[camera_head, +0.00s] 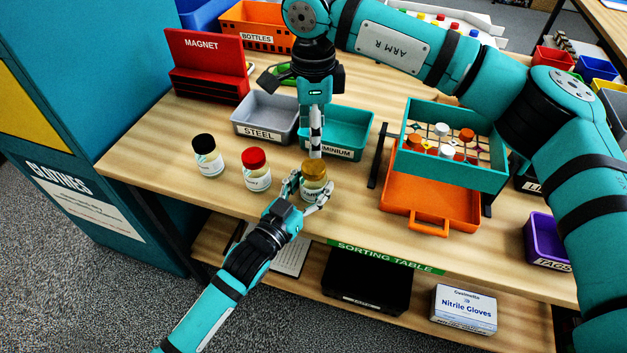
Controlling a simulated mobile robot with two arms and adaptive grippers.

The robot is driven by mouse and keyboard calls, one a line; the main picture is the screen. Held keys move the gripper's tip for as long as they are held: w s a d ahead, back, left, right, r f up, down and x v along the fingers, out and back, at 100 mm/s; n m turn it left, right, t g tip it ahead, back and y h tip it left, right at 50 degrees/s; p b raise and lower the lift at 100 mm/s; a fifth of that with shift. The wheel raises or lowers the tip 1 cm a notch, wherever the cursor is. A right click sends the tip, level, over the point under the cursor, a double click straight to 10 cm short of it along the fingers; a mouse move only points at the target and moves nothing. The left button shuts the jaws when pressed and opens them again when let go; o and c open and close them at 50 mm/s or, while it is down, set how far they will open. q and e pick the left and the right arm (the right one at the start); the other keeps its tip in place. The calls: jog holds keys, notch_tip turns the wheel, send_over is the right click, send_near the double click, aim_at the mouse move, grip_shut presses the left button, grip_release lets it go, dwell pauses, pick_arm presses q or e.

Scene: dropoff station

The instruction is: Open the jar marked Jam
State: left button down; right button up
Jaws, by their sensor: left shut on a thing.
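Three glass jars with white labels stand in a row near the table's front edge: a black-lidded jar (207,160), a red-lidded jar (256,174) and a gold-lidded jar (314,186). The labels are too small to read surely, so I cannot tell which is marked Jam. My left gripper (310,190) is shut around the body of the gold-lidded jar, which is upright with its lid on. My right gripper (316,150) points down from above, fingertips at or just above that lid. Its fingers show edge-on, so their opening is unclear.
Behind stand a grey STEEL tray (248,134), a teal ALUMINIUM tray (364,123) and a red MAGNET holder (204,94). To the right, a teal sieve box (478,178) sits on a frame above an orange tray (405,210). Bare tabletop lies left of the jars.

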aim_at(313, 165)
jog(key=m, duration=3.5)
jog(key=shift+m, duration=0.3)
jog(key=shift+f, duration=4)
jog(key=shift+c, duration=0.3)
